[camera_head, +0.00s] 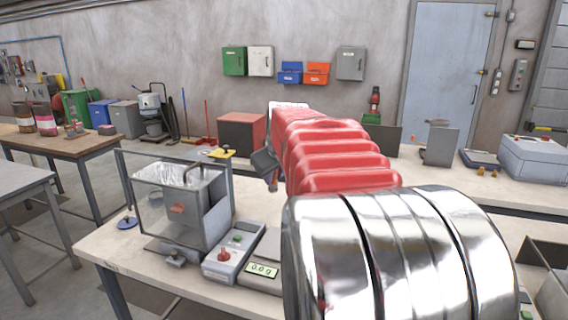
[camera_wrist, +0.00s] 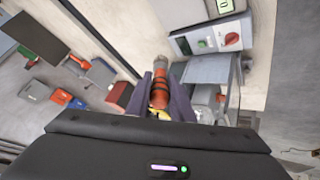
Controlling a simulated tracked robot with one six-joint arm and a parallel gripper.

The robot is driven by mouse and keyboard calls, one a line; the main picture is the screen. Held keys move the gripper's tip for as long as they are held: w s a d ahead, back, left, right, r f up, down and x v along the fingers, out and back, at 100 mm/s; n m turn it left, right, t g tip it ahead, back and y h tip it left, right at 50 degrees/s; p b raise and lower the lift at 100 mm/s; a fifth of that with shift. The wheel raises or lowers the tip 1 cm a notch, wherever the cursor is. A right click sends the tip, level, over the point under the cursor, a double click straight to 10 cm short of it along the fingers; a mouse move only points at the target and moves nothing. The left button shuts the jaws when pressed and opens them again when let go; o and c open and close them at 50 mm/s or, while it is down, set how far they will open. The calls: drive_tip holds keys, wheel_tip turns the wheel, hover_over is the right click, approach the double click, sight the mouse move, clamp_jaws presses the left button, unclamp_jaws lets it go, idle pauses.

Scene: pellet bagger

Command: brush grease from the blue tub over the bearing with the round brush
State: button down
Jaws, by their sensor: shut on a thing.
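My gripper (camera_wrist: 168,84) shows its two dark fingers in the wrist view, shut on an orange-red cylinder (camera_wrist: 159,92) with dark bands. It may be the round brush's handle; I see no bristles. Something yellow shows at its near end. In the head view my gripper (camera_head: 267,163) is dark and partly hidden by my red arm, held above the bench, right of the clear-walled bagger (camera_head: 205,218). I cannot make out the blue tub or the bearing for certain. A small blue disc (camera_head: 126,222) lies at the bench's left edge.
A grey control box (camera_head: 234,250) with a red knob and a scale (camera_head: 262,271) reading 0.0 g stand right of the bagger. Another bench (camera_head: 490,190) with grey machines runs along the back right. My arm hides much of the near bench.

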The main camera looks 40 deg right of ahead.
drive_tip(key=w+a+f+n+t+y, duration=0.1)
drive_tip(key=w+a+f, duration=0.4)
drive_tip(key=a+f, duration=0.25)
drive_tip(key=w+a+f+n+y, duration=0.1)
drive_tip(key=w+a+f+n, duration=0.1)
drive_tip(key=w+a+f, duration=0.45)
drive_tip(key=a+f+n+y, duration=0.1)
drive_tip(key=a+f, duration=0.3)
drive_tip(key=a, duration=0.7)
drive_tip(key=a+f+n+y, duration=0.1)
drive_tip(key=a+f, duration=0.4)
drive_tip(key=a, duration=0.6)
drive_tip(key=shift+s+f+n+y, duration=0.3)
drive_tip(key=shift+s+n, duration=0.15)
drive_tip(key=shift+n, duration=0.25)
drive_tip(key=shift+s, duration=0.15)
